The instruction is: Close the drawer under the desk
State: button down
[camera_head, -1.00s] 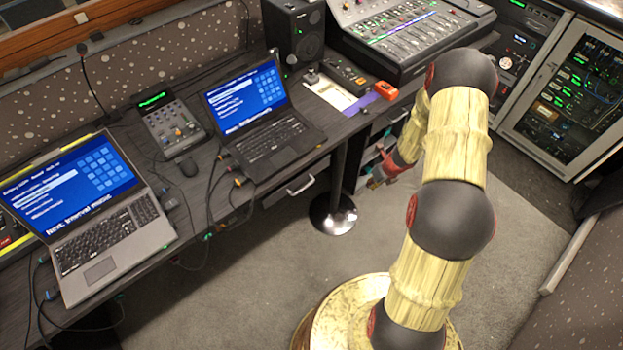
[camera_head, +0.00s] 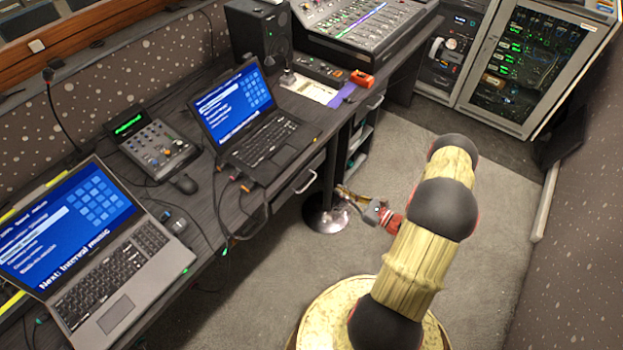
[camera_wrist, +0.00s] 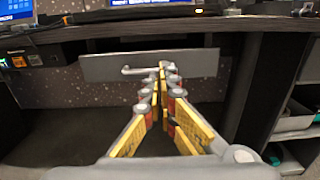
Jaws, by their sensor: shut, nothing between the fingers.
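The drawer (camera_head: 290,192) is under the desk (camera_head: 262,205), below the black laptop; its front has a pale bar handle (camera_head: 305,182). In the wrist view the grey drawer front (camera_wrist: 105,67) hangs below the desktop edge, facing me, with its handle (camera_wrist: 140,70) near the middle. How far the drawer stands out is hard to tell. My gripper (camera_head: 343,189) is shut and empty, a little right of the handle in the head view. In the wrist view its fingertips (camera_wrist: 164,66) overlap the handle's right end; contact cannot be told.
A round metal pedestal base (camera_head: 326,214) stands on the floor beside my gripper. An open shelf unit (camera_wrist: 290,122) is right of the drawer. Laptops, a small mixer (camera_head: 158,150) and cables crowd the desktop, some cables hanging over its edge. Grey carpet is clear on the right.

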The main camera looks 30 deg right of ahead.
aim_at(305, 170)
jog(key=b+x, duration=0.3)
jog(key=x, duration=1.1)
jog(key=shift+a+f+b, duration=0.1)
jog(key=shift+b, duration=0.2)
jog(key=x, duration=0.4)
jog(key=shift+w+a+f+b, duration=0.1)
jog(key=shift+w+b, duration=0.15)
jog(key=shift+b, duration=0.15)
jog(key=shift+w+a, duration=0.1)
jog(key=shift+w, duration=0.2)
